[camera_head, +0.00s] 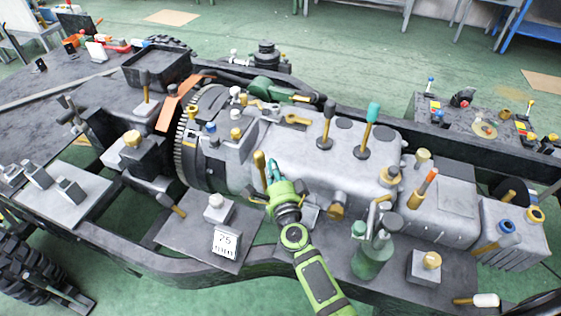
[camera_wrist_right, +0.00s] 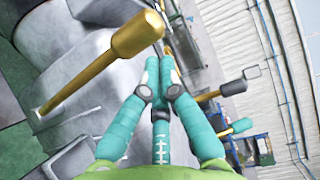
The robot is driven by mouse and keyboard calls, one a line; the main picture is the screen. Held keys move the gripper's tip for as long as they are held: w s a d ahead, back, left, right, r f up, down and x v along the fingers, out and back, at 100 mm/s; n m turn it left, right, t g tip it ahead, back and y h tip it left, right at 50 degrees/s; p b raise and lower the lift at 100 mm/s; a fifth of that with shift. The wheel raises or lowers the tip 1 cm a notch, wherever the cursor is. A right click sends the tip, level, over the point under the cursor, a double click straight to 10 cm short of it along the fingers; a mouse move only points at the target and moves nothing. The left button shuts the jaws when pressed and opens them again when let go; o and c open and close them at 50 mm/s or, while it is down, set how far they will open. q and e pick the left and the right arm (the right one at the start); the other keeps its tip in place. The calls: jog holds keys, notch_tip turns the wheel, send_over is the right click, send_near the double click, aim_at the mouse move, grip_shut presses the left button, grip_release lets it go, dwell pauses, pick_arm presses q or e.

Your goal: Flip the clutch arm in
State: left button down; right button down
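My right gripper (camera_head: 273,172), with teal fingers and a green body, reaches up to the near side of the grey gearbox housing (camera_head: 290,150). A short gold lever (camera_head: 259,160) stands just left of its fingertips; I take it as the clutch arm, though no label shows. In the right wrist view, a gold lever with a thick rounded end (camera_wrist_right: 110,62) slants across the left, beside the fingers. The right fingertips (camera_wrist_right: 159,68) come together with nothing visible between them. Whether they touch the lever is unclear. My left gripper is not in view.
A toothed flywheel (camera_head: 187,140) and orange lever (camera_head: 170,108) are left of the housing. Black-handled (camera_head: 326,125) and teal-handled (camera_head: 369,128) levers rise from its top. A plate marked 75 mm (camera_head: 227,241) lies left of my forearm; a green bottle-like part (camera_head: 371,258) stands right.

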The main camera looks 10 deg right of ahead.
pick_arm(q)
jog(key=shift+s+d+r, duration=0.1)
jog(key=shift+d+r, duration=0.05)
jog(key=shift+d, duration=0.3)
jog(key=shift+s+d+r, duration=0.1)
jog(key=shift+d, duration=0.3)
pick_arm(e)
jog(key=shift+w+a+r, duration=0.15)
jog(key=shift+w+a, duration=0.3)
jog(key=shift+a, duration=0.25)
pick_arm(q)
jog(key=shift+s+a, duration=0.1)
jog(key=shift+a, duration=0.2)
pick_arm(e)
jog(key=shift+a, duration=0.1)
